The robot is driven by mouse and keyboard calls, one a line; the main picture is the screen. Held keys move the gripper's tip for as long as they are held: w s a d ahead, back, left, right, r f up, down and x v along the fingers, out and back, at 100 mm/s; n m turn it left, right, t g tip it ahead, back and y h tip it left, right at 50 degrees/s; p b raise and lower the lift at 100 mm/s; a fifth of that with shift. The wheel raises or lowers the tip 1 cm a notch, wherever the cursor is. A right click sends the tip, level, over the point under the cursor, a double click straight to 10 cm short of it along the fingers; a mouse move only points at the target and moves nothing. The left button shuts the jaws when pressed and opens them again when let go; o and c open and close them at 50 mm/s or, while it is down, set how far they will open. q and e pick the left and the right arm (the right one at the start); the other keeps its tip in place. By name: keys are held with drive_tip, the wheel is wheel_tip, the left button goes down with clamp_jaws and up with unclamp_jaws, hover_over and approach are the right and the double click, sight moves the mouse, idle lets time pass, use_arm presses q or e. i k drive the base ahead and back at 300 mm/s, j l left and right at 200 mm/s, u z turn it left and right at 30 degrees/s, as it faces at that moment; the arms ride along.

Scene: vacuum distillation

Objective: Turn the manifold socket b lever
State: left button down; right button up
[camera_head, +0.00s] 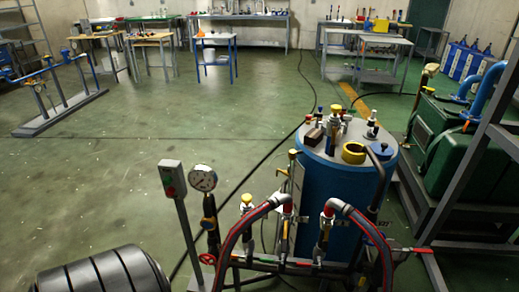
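The manifold (305,268) is a low pipe rack at the bottom centre. Several upright valves or couplings stand on it, including one on the left (247,203), one in the middle (284,225) and one on the right (324,235). Two dark hoses with red stripes arch down from it, a left hose (240,228) and a right hose (368,228). A red lever-like handle (415,250) sticks out at its right end. I see no readable labels, so I cannot tell which part is the socket b lever. Neither of my grippers is in view.
A blue drum (335,205) with fittings on its top stands right behind the manifold. A pressure gauge (203,178) and a post with a control box (172,179) stand left of it. A dark ribbed cylinder (100,275) is at bottom left. The left-hand floor is mostly open.

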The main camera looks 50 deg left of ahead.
sight(284, 240)
drive_tip(key=u, duration=1.25)
